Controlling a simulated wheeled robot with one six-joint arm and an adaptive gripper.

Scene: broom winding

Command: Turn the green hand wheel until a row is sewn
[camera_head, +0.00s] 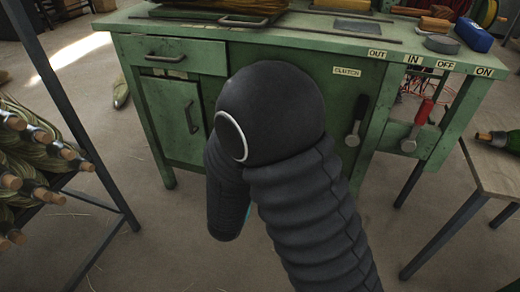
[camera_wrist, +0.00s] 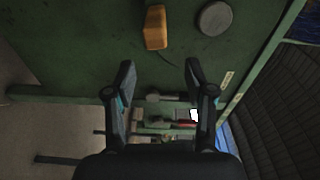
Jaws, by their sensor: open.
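I cannot make out a green hand wheel in either view. The green workbench (camera_head: 250,45) stands in front of me, with a dark lever (camera_head: 355,122) below the CLUTCH label. A red-handled lever (camera_head: 418,125) is to its right, below the IN, OFF and ON labels. My gripper (camera_wrist: 158,68) is open and empty in the wrist view, its two fingers apart over the bench's edge. Levers and a red part (camera_wrist: 158,121) show dimly beyond and between the fingers. In the head view my arm hides the gripper and part of the bench front.
An orange block (camera_wrist: 155,27) and a grey disc (camera_wrist: 214,17) lie on the bench top. A blue object (camera_head: 474,34) sits at its right end. A rack of broom heads (camera_head: 35,165) stands at left, a stool (camera_head: 495,175) with a bottle at right. Floor lies between.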

